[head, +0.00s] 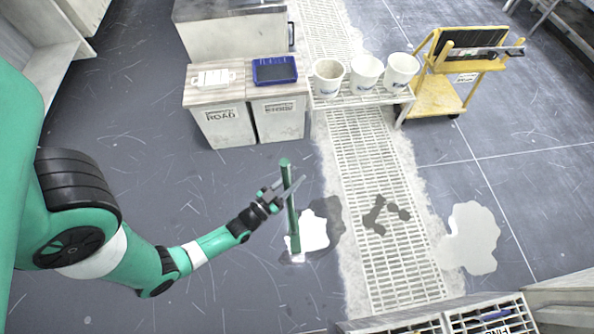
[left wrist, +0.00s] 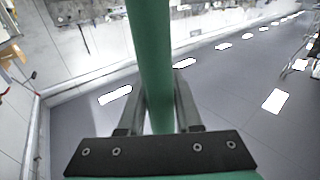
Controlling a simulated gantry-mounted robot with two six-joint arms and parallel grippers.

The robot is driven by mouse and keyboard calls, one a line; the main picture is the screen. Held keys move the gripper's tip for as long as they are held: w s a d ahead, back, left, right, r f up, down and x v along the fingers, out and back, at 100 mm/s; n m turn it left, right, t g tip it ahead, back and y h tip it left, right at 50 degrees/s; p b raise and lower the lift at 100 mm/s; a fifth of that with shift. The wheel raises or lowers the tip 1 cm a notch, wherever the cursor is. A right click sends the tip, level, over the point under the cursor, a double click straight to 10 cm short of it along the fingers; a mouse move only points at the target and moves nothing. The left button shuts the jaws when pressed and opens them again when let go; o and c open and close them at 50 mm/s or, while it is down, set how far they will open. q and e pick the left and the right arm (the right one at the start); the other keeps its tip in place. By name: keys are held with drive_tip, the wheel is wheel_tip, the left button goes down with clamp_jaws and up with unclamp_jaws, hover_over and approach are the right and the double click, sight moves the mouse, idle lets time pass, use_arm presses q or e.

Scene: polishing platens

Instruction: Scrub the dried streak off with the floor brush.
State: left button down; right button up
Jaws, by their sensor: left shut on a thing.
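My left gripper (head: 287,192) is shut on the green handle of the floor brush (head: 292,225), which stands nearly upright. In the left wrist view the green handle (left wrist: 151,50) runs between the two fingers (left wrist: 158,105). The foot of the brush is at the floor by the left lower edge of a bright white patch (head: 314,232); its bristles are too small to make out. A darker grey patch (head: 333,208) adjoins the white one. A pale patch (head: 470,238) lies right of the grating, and dark marks (head: 380,214) lie on it. I cannot tell which is the dried streak.
A floor grating (head: 362,150) runs through the middle. Three white buckets (head: 365,73) stand on a low rack behind. Two labelled bins (head: 222,125) stand back left, one topped with a blue tray (head: 275,70). A yellow cart (head: 437,97) is back right. Floor around the brush is open.

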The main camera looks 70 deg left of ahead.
use_arm(q)
drive_tip(key=shift+w+d+r, duration=0.1)
drive_tip(key=shift+w+d, duration=0.05)
drive_tip(key=shift+w, duration=0.75)
drive_tip(key=shift+w+d+r, duration=0.1)
drive_tip(key=shift+w+d, duration=0.05)
drive_tip(key=shift+w, duration=0.75)
drive_tip(key=shift+w+d+f, duration=0.1)
drive_tip(key=shift+w+d, duration=0.05)
drive_tip(key=shift+w, duration=0.7)
drive_tip(key=shift+w+d+f, duration=0.1)
drive_tip(key=shift+w+d, duration=0.05)
drive_tip(key=shift+w, duration=0.7)
